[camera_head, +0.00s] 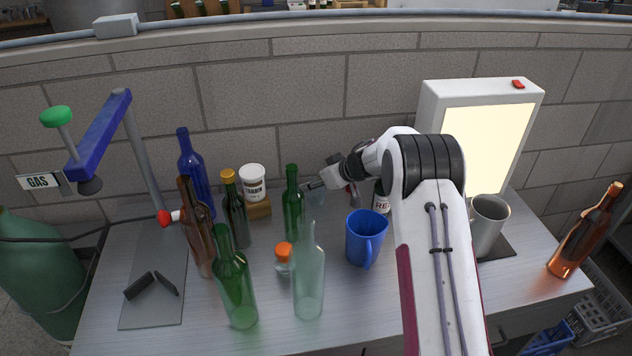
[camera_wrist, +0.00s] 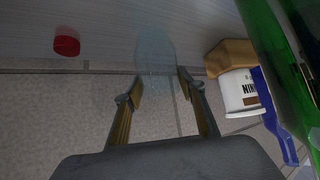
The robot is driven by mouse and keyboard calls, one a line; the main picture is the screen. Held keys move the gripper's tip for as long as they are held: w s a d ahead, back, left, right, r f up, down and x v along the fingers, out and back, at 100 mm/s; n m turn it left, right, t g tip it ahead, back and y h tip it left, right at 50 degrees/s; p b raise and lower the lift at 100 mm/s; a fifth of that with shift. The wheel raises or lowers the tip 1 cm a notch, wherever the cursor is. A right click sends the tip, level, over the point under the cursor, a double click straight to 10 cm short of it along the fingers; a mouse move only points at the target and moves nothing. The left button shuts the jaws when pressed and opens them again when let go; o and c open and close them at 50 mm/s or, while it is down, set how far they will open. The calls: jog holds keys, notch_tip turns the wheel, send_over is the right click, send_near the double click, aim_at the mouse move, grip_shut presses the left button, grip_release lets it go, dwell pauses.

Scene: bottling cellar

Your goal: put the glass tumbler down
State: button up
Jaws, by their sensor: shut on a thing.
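The glass tumbler (camera_wrist: 155,58) is clear and faint in the wrist view, at the ends of my gripper's fingers. My gripper (camera_wrist: 160,88) is shut on it, one finger on each side. In the head view my gripper (camera_head: 316,184) is at the back of the bench, just right of a slim green bottle (camera_head: 292,205). The tumbler is barely visible there. I cannot tell whether its base touches the bench (camera_head: 335,295).
A white tub (camera_head: 252,181) on a wooden block (camera_head: 259,209) stands left of the green bottle. A blue mug (camera_head: 364,240) and a clear bottle (camera_head: 309,282) stand in front. A red cap (camera_wrist: 66,46) lies near the tumbler. A lit panel (camera_head: 497,150) stands right.

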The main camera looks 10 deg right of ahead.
jog(key=o, duration=1.2)
jog(key=shift+o, duration=0.2)
jog(key=shift+r, duration=0.1)
jog(key=shift+s+d+r, duration=0.15)
jog(key=shift+s+r, duration=0.05)
jog(key=shift+r, duration=0.1)
jog(key=v, duration=1.1)
jog(key=shift+s, duration=0.15)
jog(key=shift+r, duration=0.1)
